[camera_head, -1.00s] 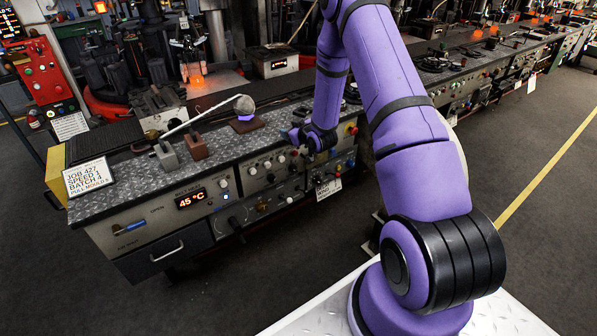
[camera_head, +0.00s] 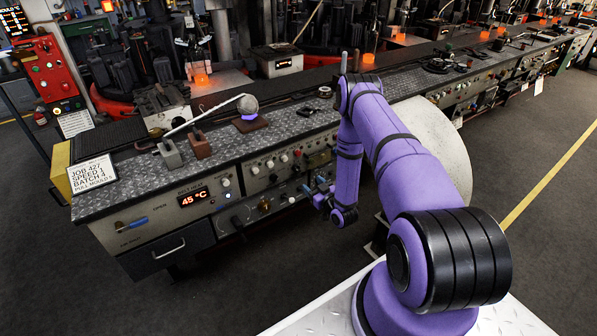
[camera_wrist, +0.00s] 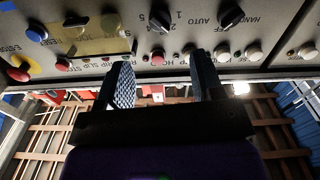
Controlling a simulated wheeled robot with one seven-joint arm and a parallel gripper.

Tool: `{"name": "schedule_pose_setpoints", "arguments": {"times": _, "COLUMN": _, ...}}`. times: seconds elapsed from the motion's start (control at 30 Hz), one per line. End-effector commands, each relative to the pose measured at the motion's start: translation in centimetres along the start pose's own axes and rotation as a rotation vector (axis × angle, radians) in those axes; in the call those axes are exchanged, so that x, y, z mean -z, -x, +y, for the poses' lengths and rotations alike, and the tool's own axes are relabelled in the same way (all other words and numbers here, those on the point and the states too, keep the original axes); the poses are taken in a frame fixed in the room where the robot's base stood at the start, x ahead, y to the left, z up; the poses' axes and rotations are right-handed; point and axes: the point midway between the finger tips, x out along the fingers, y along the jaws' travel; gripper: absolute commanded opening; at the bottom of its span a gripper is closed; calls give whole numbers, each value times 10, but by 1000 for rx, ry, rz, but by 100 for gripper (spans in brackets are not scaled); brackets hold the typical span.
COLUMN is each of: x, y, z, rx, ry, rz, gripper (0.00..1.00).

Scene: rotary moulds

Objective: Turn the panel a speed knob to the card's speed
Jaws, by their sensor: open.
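The job card (camera_head: 92,174) stands at the left end of the bench and reads JOB 427, SPEED 1, BATCH 4. The bench's front panel (camera_head: 240,190) carries knobs and buttons. In the wrist view a black knob (camera_wrist: 160,21) has the figures 1 and 5 printed near it; its exact pointing is hard to read. A second black knob (camera_wrist: 230,16) sits right of it beside the words AUTO and HAND. My gripper (camera_wrist: 165,78) is open and empty, its fingers below the knobs and apart from them. In the head view my gripper (camera_head: 320,190) is low before the panel.
A row of small buttons (camera_wrist: 205,57) runs along the panel near my fingertips. A red button (camera_wrist: 18,73) is at the left. A display reading 45 °C (camera_head: 194,199) and a drawer handle (camera_head: 169,250) are farther left. Open floor (camera_head: 270,280) lies in front.

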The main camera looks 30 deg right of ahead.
Motion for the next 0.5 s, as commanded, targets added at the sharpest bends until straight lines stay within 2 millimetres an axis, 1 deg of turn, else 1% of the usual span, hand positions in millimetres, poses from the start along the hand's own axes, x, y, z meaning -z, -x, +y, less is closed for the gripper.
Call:
{"name": "schedule_pose_setpoints", "arguments": {"times": 0.17, "x": 1, "y": -24, "z": 0, "rx": 0, "ry": 0, "rz": 2, "gripper": 61}}
{"name": "schedule_pose_setpoints", "arguments": {"times": 0.3, "x": 2, "y": -50, "z": 0, "rx": 1, "ry": 2, "rz": 3, "gripper": 61}}
{"name": "schedule_pose_setpoints", "arguments": {"times": 0.5, "x": 1, "y": -82, "z": 0, "rx": 0, "ry": 1, "rz": 1, "gripper": 61}}
